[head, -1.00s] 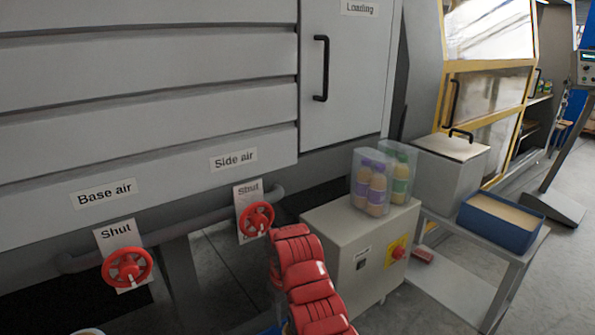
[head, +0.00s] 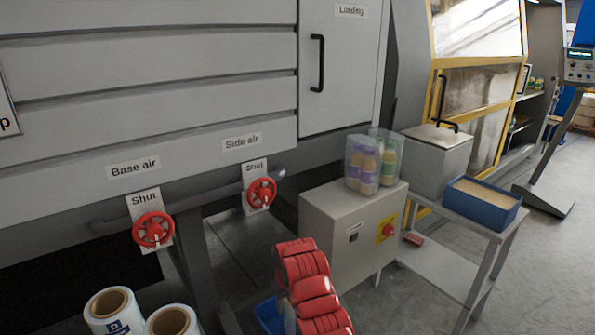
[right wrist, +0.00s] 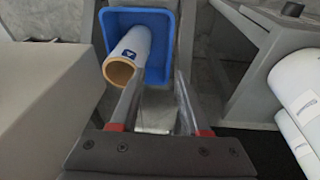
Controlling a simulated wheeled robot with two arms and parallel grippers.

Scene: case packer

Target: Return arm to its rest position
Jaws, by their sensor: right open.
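My right arm (head: 312,295) shows in red at the bottom middle of the head view, in front of the grey machine. Its gripper is hard to make out there. In the right wrist view my right gripper (right wrist: 158,98) is open, with nothing between its two fingers. It points down toward a blue bin (right wrist: 172,20) that holds a white roll (right wrist: 138,45) with a brown core, lying tilted. The roll is apart from the fingers as far as I can see. Part of the blue bin (head: 268,316) shows beside my arm in the head view. My left gripper is not in view.
Red handwheels for base air (head: 153,230) and side air (head: 262,193) are on the machine's pipe. A control cabinet (head: 335,225) with bottle packs (head: 362,168) stands right of my arm. A side table (head: 485,235) carries a blue tray (head: 482,203). White rolls (head: 112,318) stand lower left.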

